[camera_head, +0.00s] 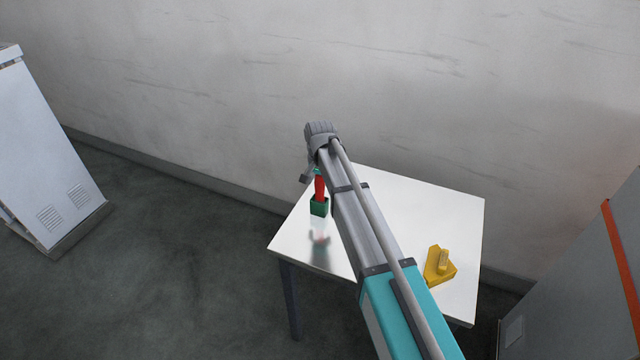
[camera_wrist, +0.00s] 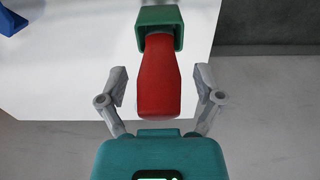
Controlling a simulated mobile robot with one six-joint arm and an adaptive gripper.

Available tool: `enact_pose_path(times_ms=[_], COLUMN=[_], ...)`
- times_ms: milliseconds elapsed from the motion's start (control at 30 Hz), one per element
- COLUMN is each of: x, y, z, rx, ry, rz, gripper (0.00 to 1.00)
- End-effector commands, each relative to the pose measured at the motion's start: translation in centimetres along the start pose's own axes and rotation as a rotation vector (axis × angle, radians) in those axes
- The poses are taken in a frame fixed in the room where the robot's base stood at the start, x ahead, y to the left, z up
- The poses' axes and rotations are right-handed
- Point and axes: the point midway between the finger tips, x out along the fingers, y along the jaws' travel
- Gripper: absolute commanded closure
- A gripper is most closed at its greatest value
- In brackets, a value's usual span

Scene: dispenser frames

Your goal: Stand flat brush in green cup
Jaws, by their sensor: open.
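The green cup (camera_head: 319,208) stands near the left edge of the white table, and it also shows at the top of the wrist view (camera_wrist: 158,14). A red handle, which I take for the flat brush (camera_head: 320,188), stands upright in the cup. In the wrist view the red brush (camera_wrist: 158,75) reaches from the cup's opening toward my gripper (camera_wrist: 160,88). My gripper is open, one finger on each side of the red handle, with gaps showing on both sides. The brush's lower end is hidden in the cup. In the head view my arm mostly hides the gripper.
A yellow block with an upright piece (camera_head: 438,266) sits at the table's right front. A blue object (camera_wrist: 12,22) shows at the wrist view's corner. The white table (camera_head: 450,215) is otherwise mostly clear, with a wall behind. Cabinets stand left (camera_head: 50,150) and right (camera_head: 585,280).

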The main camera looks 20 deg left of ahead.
Motion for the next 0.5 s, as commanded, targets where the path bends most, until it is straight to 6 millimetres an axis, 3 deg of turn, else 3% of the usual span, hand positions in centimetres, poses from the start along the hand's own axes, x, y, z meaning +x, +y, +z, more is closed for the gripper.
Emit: enact_pose_path(times_ms=[500], x=[-3.6], y=[0.0], z=[0.0], rx=[0.0], ry=[0.0], rz=[0.0], gripper=[0.16])
